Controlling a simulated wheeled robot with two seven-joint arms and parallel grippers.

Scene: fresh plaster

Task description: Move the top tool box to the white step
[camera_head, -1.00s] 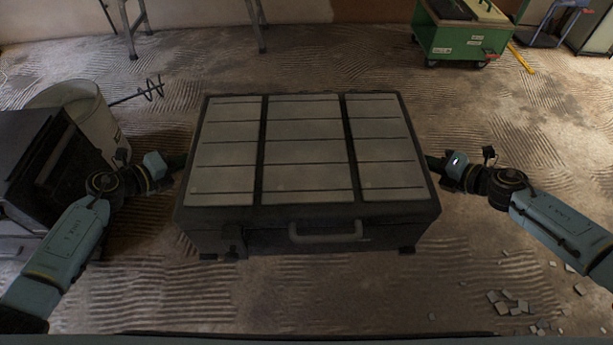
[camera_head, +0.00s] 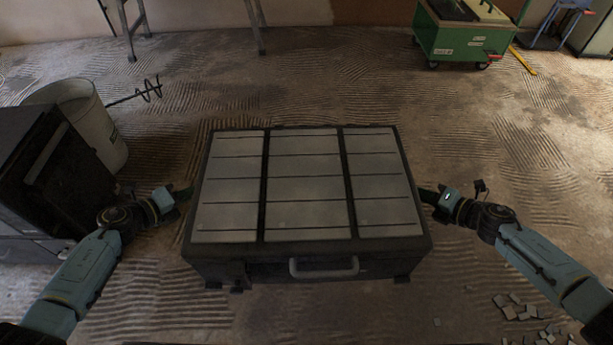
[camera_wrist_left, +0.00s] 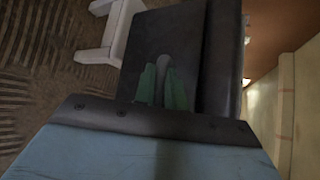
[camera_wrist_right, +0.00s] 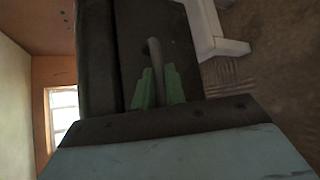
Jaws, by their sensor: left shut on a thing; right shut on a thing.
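The tool box (camera_head: 308,248) is a wide dark case with pale grey lid panels and a front handle. It is level in front of me in the head view. My left gripper (camera_head: 186,192) is at its left side and my right gripper (camera_head: 428,196) at its right side. In the left wrist view the green fingers (camera_wrist_left: 163,88) are shut on a grey side handle. In the right wrist view the fingers (camera_wrist_right: 157,88) are shut on the other side handle. The white step (camera_wrist_left: 112,30) shows beyond the box there and in the right wrist view (camera_wrist_right: 212,35). The head view hides it.
Black cases (camera_head: 50,180) stand at the left, close to my left arm, with a white bucket (camera_head: 98,125) and mixer rod behind. A green trolley (camera_head: 465,38) is at the back right. Tile shards (camera_head: 520,308) lie at the front right. The floor behind the box is clear.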

